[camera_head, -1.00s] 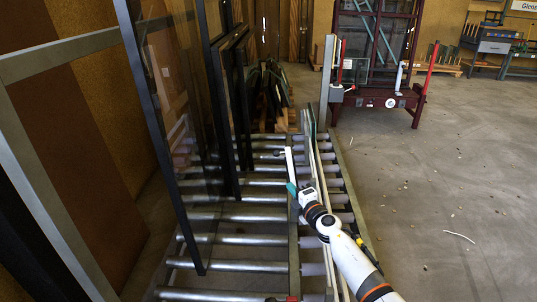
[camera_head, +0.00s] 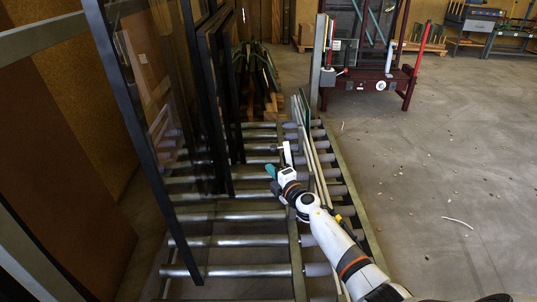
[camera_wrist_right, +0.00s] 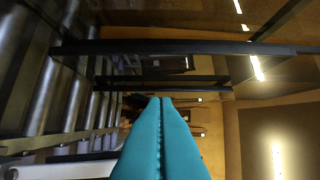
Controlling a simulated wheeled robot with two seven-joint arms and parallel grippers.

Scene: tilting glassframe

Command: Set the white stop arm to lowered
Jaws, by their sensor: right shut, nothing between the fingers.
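The white stop arm (camera_head: 287,154) is a short white bar at the roller conveyor, standing up in the head view just beyond my right wrist. Its lower end is hidden behind my gripper. A white bar (camera_wrist_right: 62,170), probably the same arm, crosses the lower left of the wrist view. My right gripper (camera_head: 271,171) has its teal fingers pressed together and empty, pointing left over the rollers, left of and nearer than the stop arm. The closed fingers also fill the lower middle of the wrist view (camera_wrist_right: 165,140). I cannot tell whether they touch the arm. My left gripper is out of view.
The roller conveyor (camera_head: 237,241) runs away from me. A dark-framed glass pane (camera_head: 143,150) and more frames lean at its left. Long pale strips (camera_head: 315,160) lie along its right side. A dark red machine (camera_head: 372,82) stands at the back. The floor at right is mostly free.

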